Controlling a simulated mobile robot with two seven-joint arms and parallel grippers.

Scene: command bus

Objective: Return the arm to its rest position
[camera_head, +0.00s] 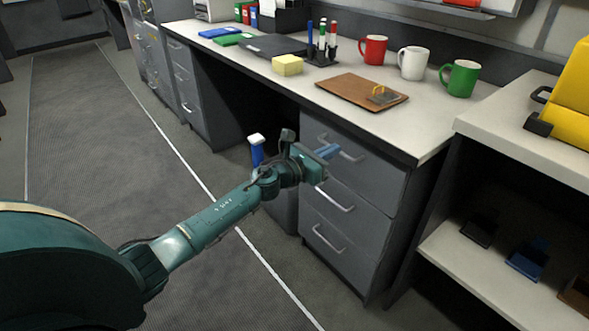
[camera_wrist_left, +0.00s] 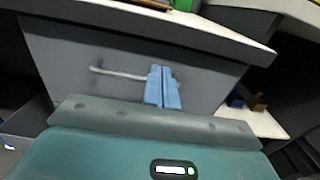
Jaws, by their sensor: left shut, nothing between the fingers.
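My left arm, teal, reaches in from the left in the head view. Its left gripper (camera_head: 328,152) is shut and empty, with light blue fingers in front of the upper drawer (camera_head: 365,160) of the grey cabinet. In the left wrist view the shut fingers (camera_wrist_left: 164,88) overlap the drawer's bar handle (camera_wrist_left: 120,73). I cannot tell whether they touch it. The drawer looks closed. My right gripper is in neither view.
The desk (camera_head: 440,115) above holds a clipboard (camera_head: 350,92), a yellow block (camera_head: 287,65), a pen holder (camera_head: 322,58), and red (camera_head: 373,50), white (camera_head: 412,63) and green (camera_head: 460,79) mugs. A shelf unit (camera_head: 470,262) stands at right. Floor (camera_head: 90,130) at left is clear.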

